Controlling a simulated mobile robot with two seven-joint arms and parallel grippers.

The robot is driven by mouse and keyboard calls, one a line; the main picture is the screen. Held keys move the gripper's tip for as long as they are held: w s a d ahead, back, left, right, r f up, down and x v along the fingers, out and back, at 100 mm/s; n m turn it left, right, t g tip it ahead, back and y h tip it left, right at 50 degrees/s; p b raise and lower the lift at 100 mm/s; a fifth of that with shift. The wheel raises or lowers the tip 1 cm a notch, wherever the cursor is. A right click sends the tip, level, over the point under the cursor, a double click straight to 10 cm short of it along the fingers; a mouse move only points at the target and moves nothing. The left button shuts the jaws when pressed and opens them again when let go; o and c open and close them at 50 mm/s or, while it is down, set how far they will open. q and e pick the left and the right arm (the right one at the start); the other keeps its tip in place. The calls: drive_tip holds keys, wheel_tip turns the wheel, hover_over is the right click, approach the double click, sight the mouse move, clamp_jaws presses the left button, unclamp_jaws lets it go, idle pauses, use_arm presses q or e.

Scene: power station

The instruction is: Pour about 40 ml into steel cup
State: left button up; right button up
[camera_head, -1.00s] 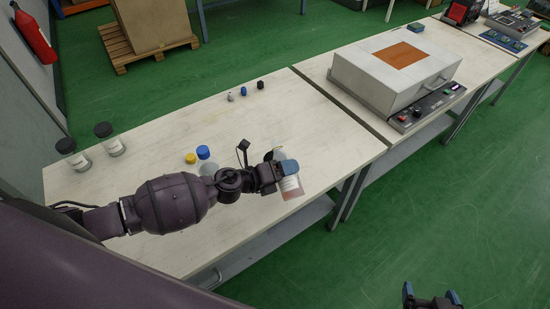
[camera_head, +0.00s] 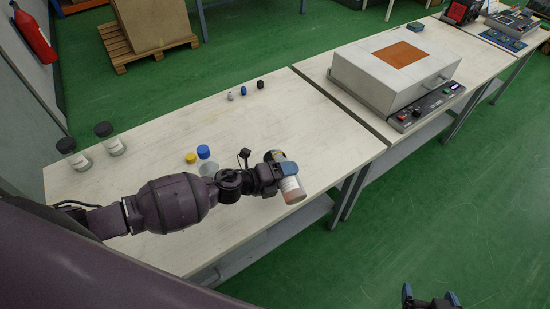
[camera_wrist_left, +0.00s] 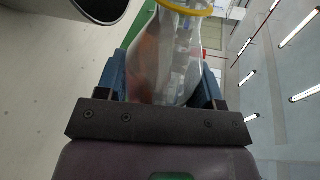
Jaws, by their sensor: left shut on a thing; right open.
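My left gripper (camera_head: 283,178) is shut on a clear glass bottle (camera_head: 291,190) with a pale label and reddish contents, held tilted over the near right part of the bench. In the left wrist view the bottle (camera_wrist_left: 165,65) sits between the blue fingers, with a yellow ring at its neck. A round metallic vessel with a dark opening, seemingly the steel cup (camera_wrist_left: 70,8), is close by at the upper left there. I cannot make it out clearly in the head view, nor see any flow. My right gripper (camera_head: 432,298) is open and empty above the green floor.
Two dark-lidded jars (camera_head: 110,142) stand at the bench's left end. A blue-capped bottle (camera_head: 205,158) and a yellow cap (camera_head: 191,158) are beside my left arm. Several small weights (camera_head: 244,91) stand at the back. A grey box device (camera_head: 395,73) occupies the adjoining bench.

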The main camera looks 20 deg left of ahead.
use_arm(q)
drive_tip(key=shift+r+p, duration=0.2)
drive_tip(key=shift+p, duration=0.1)
drive_tip(key=shift+s, duration=0.25)
drive_tip(key=shift+d, duration=0.1)
drive_tip(key=shift+s+d, duration=0.15)
drive_tip(key=shift+s, duration=0.1)
drive_tip(key=shift+d+r+n, duration=0.1)
drive_tip(key=shift+n, duration=0.2)
drive_tip(key=shift+s+d+r+p, duration=0.1)
drive_tip(key=shift+s+p, duration=0.05)
drive_tip(key=shift+p, duration=0.2)
drive_tip(key=shift+s+d, duration=0.1)
drive_tip(key=shift+s, duration=0.05)
drive_tip(key=shift+r, duration=0.1)
